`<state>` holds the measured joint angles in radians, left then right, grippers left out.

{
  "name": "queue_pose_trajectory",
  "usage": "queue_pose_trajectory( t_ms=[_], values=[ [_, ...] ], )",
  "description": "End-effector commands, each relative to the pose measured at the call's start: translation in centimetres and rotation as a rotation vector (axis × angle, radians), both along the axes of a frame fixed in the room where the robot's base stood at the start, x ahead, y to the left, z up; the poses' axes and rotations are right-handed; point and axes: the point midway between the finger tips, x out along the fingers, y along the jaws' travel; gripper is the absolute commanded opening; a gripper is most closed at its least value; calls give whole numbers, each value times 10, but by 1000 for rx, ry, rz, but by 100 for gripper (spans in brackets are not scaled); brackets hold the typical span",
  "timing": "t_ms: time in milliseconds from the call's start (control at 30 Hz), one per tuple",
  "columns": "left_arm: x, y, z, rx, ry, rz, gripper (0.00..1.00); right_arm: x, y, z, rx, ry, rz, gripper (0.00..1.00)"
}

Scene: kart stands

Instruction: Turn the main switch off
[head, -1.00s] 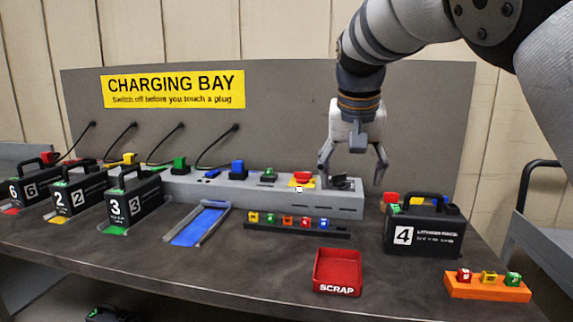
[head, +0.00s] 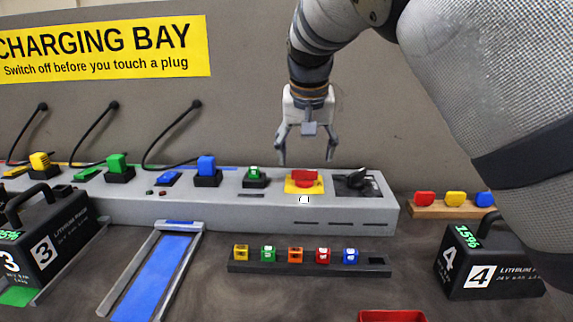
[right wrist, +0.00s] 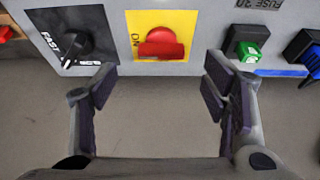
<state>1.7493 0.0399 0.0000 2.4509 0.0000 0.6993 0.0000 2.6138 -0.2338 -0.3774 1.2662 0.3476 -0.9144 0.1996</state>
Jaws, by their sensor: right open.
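The main switch is a red handle (head: 305,177) on a yellow plate (head: 290,187) on top of the grey console. In the right wrist view the red switch (right wrist: 160,45) lies crosswise at the top middle, with "ON" printed beside it on the yellow plate (right wrist: 140,20). My right gripper (head: 309,158) points down with its fingers spread, above and seemingly behind the switch. In the right wrist view the open right gripper (right wrist: 160,88) has nothing between its fingers, and the switch lies just beyond them. My left gripper is not in view.
A black knob (head: 357,180) marked FAST sits right of the switch; a green fuse (head: 254,172) and blue plug (head: 207,165) sit left. A fuse rack (head: 310,268) stands in front. Battery 4 (head: 490,268) is at right. The panel rises behind the console.

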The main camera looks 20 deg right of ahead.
Motion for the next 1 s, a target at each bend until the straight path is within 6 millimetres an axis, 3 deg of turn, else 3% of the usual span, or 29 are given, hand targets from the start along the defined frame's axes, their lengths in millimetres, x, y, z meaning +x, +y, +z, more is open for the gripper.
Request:
queue_pose_trajectory(
  t_ms=[33,200,567,767,1000],
  values=[
    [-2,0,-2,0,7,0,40,4,-2,-15,1,8,-1,68],
    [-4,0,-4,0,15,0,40,14,-7,-40,1,4,0,68],
    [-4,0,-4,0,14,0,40,17,-8,-46,1,-1,-1,68],
    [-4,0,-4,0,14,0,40,17,-8,-46,1,0,0,23],
    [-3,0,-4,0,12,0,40,17,-8,-46,1,-1,9,20]
  ],
)
